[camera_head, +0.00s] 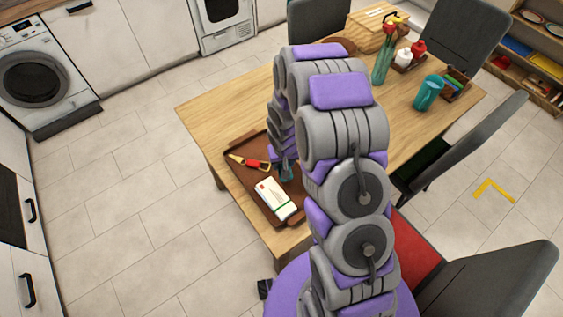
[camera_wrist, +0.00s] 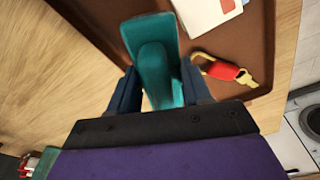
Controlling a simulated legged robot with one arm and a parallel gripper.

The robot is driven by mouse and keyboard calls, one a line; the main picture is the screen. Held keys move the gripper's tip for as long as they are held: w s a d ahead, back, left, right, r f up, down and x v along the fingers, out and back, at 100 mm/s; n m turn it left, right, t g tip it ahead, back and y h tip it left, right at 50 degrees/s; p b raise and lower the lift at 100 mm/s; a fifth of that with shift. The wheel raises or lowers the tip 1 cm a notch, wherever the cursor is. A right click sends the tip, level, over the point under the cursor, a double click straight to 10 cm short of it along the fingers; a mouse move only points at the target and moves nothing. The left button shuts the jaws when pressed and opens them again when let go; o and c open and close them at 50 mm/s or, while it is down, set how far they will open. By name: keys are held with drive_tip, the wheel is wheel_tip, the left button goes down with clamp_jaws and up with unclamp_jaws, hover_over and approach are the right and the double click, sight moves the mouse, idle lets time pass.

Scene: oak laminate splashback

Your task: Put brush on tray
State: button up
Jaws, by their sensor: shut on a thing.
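The teal brush (camera_wrist: 152,45) is held between the fingers of my gripper (camera_wrist: 160,88) in the wrist view. My gripper is shut on it. My arm hides part of the tray.
The tray sits near the end of the wooden table (camera_head: 225,105). Dark chairs (camera_head: 465,150) surround the table.

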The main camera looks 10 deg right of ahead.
drive_tip(key=shift+w+d+f, duration=0.1)
drive_tip(key=shift+w+f, duration=0.05)
drive_tip(key=shift+w, duration=1.15)
wheel_tip(320, 180, down, 4)
drive_tip(key=shift+w+r+b, duration=0.1)
drive_tip(key=shift+r+b, duration=0.1)
drive_tip(key=shift+b, duration=0.45)
drive_tip(key=shift+r, duration=0.1)
drive_tip(key=o, duration=1.1)
